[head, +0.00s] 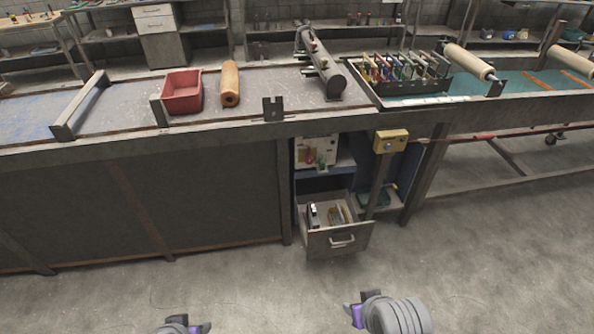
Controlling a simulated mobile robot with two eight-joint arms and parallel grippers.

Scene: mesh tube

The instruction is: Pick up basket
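A red rectangular basket (184,106) with an open top sits on the workbench (120,113) at the left, near the bench's front edge. No handle can be made out on it. My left gripper (188,328) is at the bottom edge of the head view, partly cut off, over the floor in front of the bench. My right gripper (353,314) is further right at the bottom, also low and well away from the basket. Nothing shows in either gripper. Their finger openings are too small and cut off to judge.
A brown roll (230,84) lies just right of the basket, and a grey bracket (78,104) stands to its left. A dark cylinder (322,68) and a tool rack (404,75) are further right. A drawer (338,240) stands open below the bench. The floor before it is clear.

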